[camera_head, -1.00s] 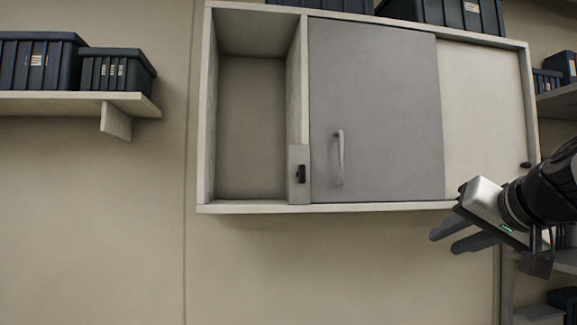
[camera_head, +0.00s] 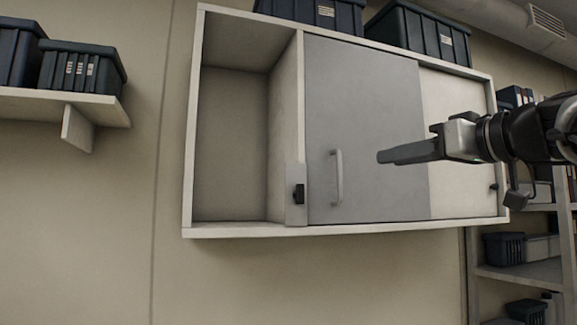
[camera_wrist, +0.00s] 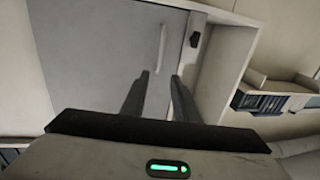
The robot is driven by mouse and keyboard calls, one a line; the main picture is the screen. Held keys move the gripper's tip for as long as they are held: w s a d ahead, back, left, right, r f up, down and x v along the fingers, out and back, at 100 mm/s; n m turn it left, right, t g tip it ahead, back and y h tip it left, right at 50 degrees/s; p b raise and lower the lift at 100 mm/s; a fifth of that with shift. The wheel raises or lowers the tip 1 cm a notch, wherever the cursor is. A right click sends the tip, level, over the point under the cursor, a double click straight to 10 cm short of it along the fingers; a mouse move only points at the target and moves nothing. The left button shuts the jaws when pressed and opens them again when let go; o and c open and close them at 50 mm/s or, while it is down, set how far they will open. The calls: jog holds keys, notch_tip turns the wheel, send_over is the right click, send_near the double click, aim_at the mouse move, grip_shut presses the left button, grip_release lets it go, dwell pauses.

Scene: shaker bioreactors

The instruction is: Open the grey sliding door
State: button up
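The grey sliding door (camera_head: 365,110) covers the middle of a pale wall cabinet in the head view. The left compartment is open, and a pale panel shows at the right. The door's vertical bar handle (camera_head: 337,178) is near its lower left edge. My gripper (camera_head: 380,157) is in front of the door, right of the handle and apart from it. In the wrist view the two fingers (camera_wrist: 160,85) are spread with nothing between them. The handle (camera_wrist: 163,45) lies beyond the fingertips there, on the grey door (camera_wrist: 115,50).
A small black latch-like part (camera_head: 299,194) sits on the cabinet divider left of the handle. Dark bins stand on top of the cabinet (camera_head: 330,231). A wall shelf (camera_head: 50,105) with bins is at the left, and shelving (camera_head: 530,270) at the right. The wall below the cabinet is bare.

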aim_at(341, 167)
jog(key=p+x, duration=0.6)
jog(key=x, duration=0.7)
jog(key=shift+w+a+r+p, duration=0.1)
jog(key=shift+w+a+p, duration=0.05)
jog(key=shift+w+p, duration=0.15)
jog(key=shift+w+a+f, duration=0.25)
jog(key=shift+w+a, duration=0.05)
jog(key=shift+w, duration=0.2)
grip_shut()
